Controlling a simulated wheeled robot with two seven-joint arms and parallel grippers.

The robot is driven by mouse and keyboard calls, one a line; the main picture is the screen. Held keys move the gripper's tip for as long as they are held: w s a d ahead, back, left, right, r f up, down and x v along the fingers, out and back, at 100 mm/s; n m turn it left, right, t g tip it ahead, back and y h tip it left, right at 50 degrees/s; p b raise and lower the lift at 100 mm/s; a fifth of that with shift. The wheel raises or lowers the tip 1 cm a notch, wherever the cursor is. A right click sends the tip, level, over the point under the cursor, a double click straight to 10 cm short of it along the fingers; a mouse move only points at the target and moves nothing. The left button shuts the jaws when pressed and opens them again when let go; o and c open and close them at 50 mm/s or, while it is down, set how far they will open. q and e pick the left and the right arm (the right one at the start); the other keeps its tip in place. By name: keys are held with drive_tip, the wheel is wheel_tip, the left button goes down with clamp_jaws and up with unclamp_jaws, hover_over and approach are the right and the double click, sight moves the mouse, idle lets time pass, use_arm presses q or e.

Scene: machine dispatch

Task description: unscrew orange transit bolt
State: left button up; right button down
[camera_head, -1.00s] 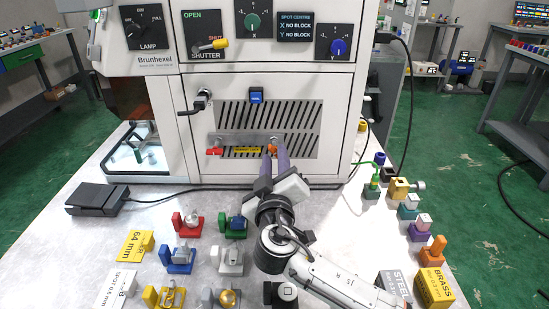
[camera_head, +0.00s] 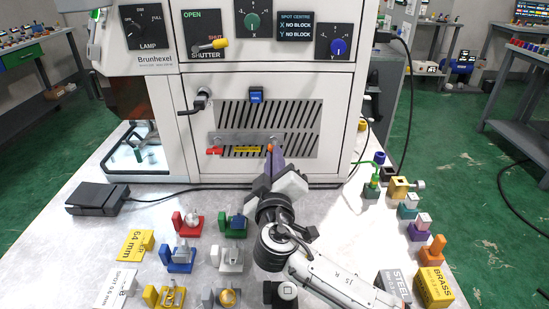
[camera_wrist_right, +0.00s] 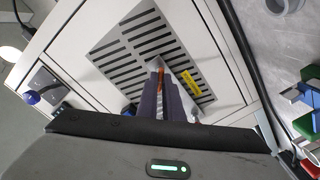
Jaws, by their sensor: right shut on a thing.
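The orange transit bolt (camera_head: 270,147) shows as a small orange tip at the right end of the strip below the machine's vent grille. In the right wrist view the orange bolt (camera_wrist_right: 160,84) lies between the two dark fingers. My right gripper (camera_head: 273,160) is shut on it, in front of the grille; its fingers also show in the right wrist view (camera_wrist_right: 160,95). Most of the bolt is hidden by the fingers, and I cannot tell whether it still touches the panel. My left gripper is not in view.
A red piece (camera_head: 214,151) and a yellow label (camera_head: 247,150) sit on the same strip. A black pedal (camera_head: 97,199) with a cable lies at left. Several coloured holders stand in front on the table, and more stand at right near the brass block (camera_head: 436,287).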

drive_tip(key=shift+r+n+p, duration=0.1)
drive_tip(key=shift+n+p, duration=1.45)
drive_tip(key=shift+n, duration=2.95)
drive_tip(key=c, duration=1.9)
unclamp_jaws()
